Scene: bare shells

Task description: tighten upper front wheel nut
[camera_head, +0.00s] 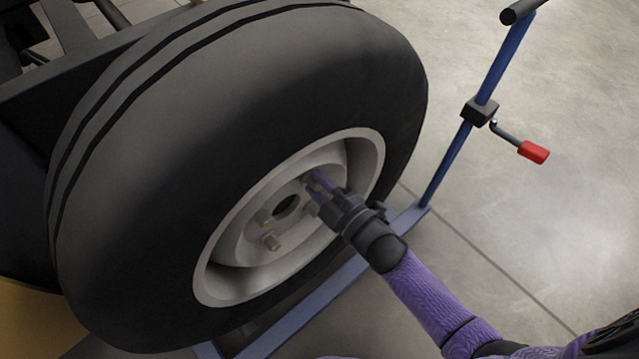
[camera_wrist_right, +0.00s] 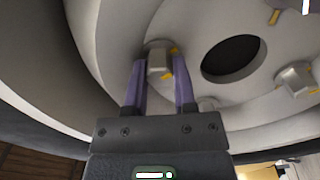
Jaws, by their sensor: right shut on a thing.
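The front wheel (camera_head: 250,160) is a large black tyre around a pale metal rim with a dark centre hole. Several nuts sit around the hub. My right gripper (camera_head: 314,180) reaches into the rim at the hub's upper right. In the right wrist view its two purple fingers (camera_wrist_right: 160,85) are closed on either side of a grey nut with yellow marks, the upper wheel nut (camera_wrist_right: 159,61). My left gripper is not in view.
A blue stand (camera_head: 463,135) with a red-handled crank (camera_head: 533,152) rises to the right of the wheel. Its blue base bar (camera_head: 318,300) runs along the floor below the wheel. The concrete floor (camera_head: 560,220) at right is clear.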

